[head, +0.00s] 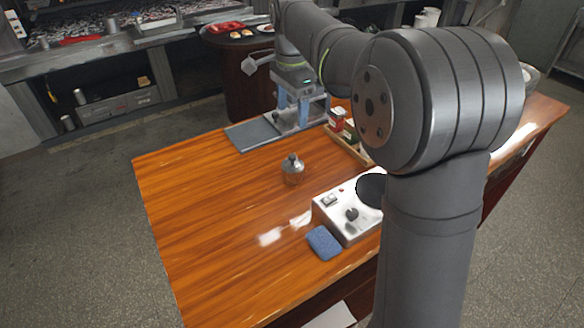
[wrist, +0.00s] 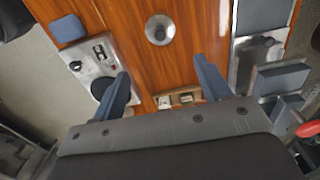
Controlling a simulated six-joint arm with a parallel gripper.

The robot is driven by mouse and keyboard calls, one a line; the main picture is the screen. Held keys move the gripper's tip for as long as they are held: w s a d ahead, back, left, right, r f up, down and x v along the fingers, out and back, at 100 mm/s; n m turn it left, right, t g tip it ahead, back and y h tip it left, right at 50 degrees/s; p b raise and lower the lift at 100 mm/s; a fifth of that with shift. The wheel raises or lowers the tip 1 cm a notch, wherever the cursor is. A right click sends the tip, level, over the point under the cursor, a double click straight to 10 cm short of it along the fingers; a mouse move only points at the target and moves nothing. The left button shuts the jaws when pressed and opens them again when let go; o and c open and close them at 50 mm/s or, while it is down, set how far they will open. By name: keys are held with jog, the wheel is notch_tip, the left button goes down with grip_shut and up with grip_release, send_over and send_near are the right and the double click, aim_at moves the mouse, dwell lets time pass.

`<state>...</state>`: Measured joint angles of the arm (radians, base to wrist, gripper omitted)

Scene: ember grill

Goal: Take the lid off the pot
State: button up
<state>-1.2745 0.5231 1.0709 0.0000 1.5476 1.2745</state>
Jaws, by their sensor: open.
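A small round metal pot (head: 292,176) stands upright on the wooden table, with a lid and a dark knob (head: 292,158) on top. In the wrist view the pot (wrist: 160,29) shows from above as a metal round with a darker centre, beyond the fingertips. My gripper (head: 301,110) hangs over the back part of the table, behind the pot in the head view. In the wrist view my gripper (wrist: 161,67) has its two blue fingers wide apart, with nothing between them. It is apart from the pot.
A white control box (head: 349,212) with a dark knob and a blue sponge (head: 324,242) lie right of and nearer than the pot. A grey plate (head: 252,136) lies behind it. A wooden tray (head: 345,147) holds small boxes. The table's left part is clear.

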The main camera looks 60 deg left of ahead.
dwell(0.3)
jog(key=n, duration=1.9)
send_over(293, 156)
jog(key=f, duration=1)
jog(key=shift+s, duration=0.3)
jog(key=shift+w+f, duration=0.15)
jog(key=shift+f, duration=1.2)
jog(key=shift+w+f, duration=0.1)
jog(key=shift+f, duration=1.2)
grip_shut()
